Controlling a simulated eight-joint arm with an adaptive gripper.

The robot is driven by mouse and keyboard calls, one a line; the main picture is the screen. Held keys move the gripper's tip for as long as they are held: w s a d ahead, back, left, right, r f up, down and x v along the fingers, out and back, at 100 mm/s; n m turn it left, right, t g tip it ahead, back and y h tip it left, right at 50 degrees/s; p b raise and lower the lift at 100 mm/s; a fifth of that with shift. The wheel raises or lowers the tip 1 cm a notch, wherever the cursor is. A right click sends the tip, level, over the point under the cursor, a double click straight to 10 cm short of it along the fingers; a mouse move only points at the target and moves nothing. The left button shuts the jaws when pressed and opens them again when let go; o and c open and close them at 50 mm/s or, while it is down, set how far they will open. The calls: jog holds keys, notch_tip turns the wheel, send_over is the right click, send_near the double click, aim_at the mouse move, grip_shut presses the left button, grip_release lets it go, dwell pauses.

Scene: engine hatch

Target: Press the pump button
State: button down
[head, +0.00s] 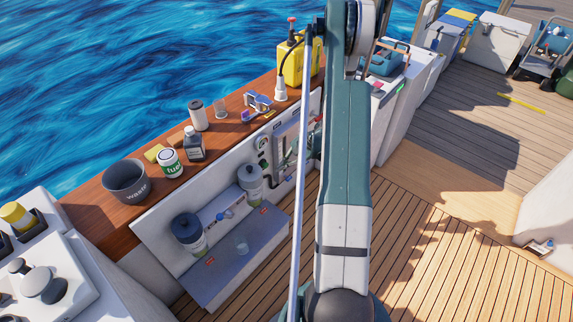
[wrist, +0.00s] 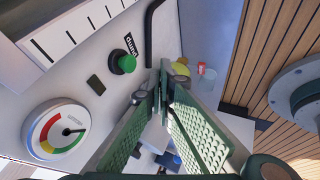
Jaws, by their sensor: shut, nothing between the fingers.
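The pump button is a round green knob (wrist: 123,62) on a black collar. It stands out of a pale panel (wrist: 62,88) in the wrist view, with a label reading "pump" beside it. My gripper (wrist: 164,82) is shut and empty, its fingertips to the right of the button and apart from it. In the head view my arm stands in front of part of the panel, and I cannot make out the button there.
A round gauge (wrist: 57,130) with a coloured scale is on the panel, near a small dark rectangle (wrist: 96,85). A black bent bar (wrist: 150,35) is beside the button. In the head view, bottles, a waste bucket (head: 125,183) and a yellow canister (head: 292,66) stand on the wooden ledge.

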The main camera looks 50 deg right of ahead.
aim_at(265, 165)
jog(key=w+a+f+b, duration=0.1)
jog(key=w+f, duration=0.2)
jog(key=w, duration=0.2)
jog(key=shift+w+a, duration=0.2)
jog(key=shift+w, duration=0.2)
